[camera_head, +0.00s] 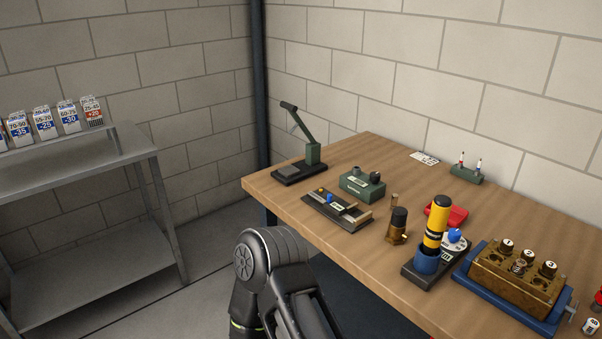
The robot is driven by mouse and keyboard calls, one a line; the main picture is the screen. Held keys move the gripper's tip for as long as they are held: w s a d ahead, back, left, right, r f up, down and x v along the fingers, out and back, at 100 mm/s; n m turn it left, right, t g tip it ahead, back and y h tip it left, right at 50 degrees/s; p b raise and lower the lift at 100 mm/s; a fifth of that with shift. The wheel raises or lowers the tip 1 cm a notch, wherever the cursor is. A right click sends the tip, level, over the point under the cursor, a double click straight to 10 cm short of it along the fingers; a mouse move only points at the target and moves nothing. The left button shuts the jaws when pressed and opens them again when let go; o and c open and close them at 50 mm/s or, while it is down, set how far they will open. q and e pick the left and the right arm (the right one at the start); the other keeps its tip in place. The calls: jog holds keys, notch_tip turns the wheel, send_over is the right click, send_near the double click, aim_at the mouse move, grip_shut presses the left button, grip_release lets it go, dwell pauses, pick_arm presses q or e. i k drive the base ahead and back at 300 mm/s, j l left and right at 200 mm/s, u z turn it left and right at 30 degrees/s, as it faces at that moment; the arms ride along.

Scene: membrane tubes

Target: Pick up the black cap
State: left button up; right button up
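A black cap-like cylinder (399,219) stands upright on a brass fitting (396,237) on the wooden workbench, right of centre. It is the only thing in view that looks like a black cap; the join between it and the brass is too small to make out. One of my dark arms shows at the bottom centre, in front of the bench edge and well short of the cap. Neither gripper shows in this view, so nothing is seen touching the cap.
A yellow-and-black tube in a blue holder (425,262) stands close right of the cap. A brass block (516,284) in a blue frame is farther right. A flat black fixture (337,210) and a green box (363,186) lie left. The workbench (345,258) is clear along its front edge.

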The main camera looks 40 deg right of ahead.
aim_at(400, 213)
jog(key=i, duration=2)
jog(key=z, duration=4.4)
